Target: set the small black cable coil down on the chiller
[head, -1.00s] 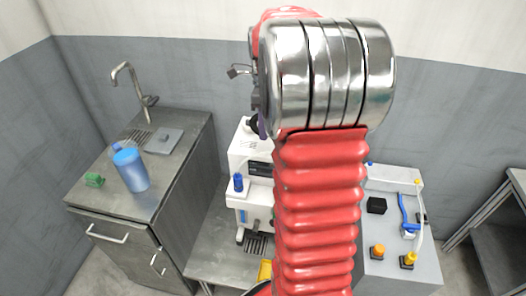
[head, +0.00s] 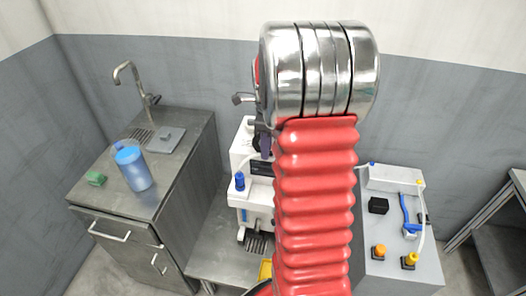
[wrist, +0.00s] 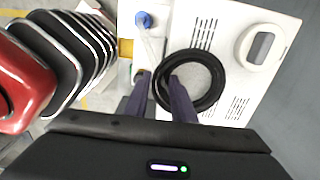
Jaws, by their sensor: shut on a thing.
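The small black cable coil (wrist: 218,82) is a ring in the wrist view. My gripper (wrist: 159,78) is shut on its left side, with one purple finger inside the ring and one outside. The white machine (wrist: 270,85) below it, with vent slots and a grey oval handle, looks like the chiller. The coil appears over its top; I cannot tell whether it touches. In the head view the white machine (head: 240,150) stands left of my arm, which hides part of it. My gripper (head: 265,150) shows only as a purple sliver there.
A blue-capped fitting with a pale hose (wrist: 143,20) is close left of the coil. A steel sink counter (head: 190,150) with a blue jug (head: 133,170) stands at left. A light grey box (head: 400,265) with knobs and a black block (head: 378,205) is at right.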

